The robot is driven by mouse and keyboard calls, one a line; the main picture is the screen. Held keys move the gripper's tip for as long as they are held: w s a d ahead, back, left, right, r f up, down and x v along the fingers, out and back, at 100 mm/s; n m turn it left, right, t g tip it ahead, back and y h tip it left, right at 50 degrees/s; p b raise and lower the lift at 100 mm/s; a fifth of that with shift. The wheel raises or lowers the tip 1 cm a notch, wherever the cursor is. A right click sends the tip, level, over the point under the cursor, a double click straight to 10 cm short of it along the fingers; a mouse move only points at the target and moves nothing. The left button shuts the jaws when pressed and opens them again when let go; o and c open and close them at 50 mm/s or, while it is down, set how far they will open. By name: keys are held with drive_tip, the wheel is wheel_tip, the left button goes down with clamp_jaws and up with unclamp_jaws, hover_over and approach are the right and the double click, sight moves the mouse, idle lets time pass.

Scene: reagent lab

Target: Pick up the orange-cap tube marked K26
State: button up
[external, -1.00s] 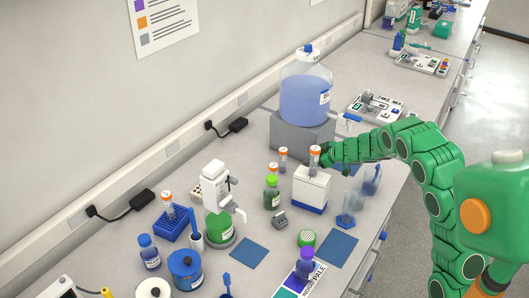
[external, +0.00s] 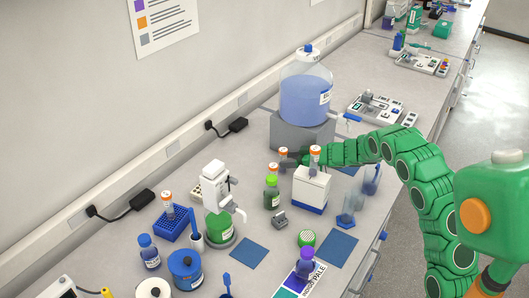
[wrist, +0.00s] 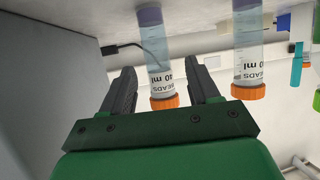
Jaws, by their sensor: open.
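Several orange-cap tubes are in view, and I cannot read K26 on any. In the external view one tube (external: 283,154) stands behind the white box and another (external: 315,155) stands on top of the white box (external: 311,188). A third tube (external: 168,197) sits in the blue rack. My gripper (external: 297,158) is at the rear tube, partly hidden by the front one. In the wrist view my open gripper (wrist: 162,66) has one tube (wrist: 160,75) between its fingers, seen upside down and labelled BEADS. Another BEADS tube (wrist: 248,55) is outside the right finger.
A large blue-liquid carboy (external: 306,95) on a grey block stands behind my gripper. A green-cap bottle (external: 271,192) is close by on the left. A blue rack (external: 172,227) and a dispenser bottle (external: 216,200) stand further left.

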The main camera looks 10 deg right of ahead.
drive_tip(key=shift+x, duration=2.55)
drive_tip(key=c, duration=1)
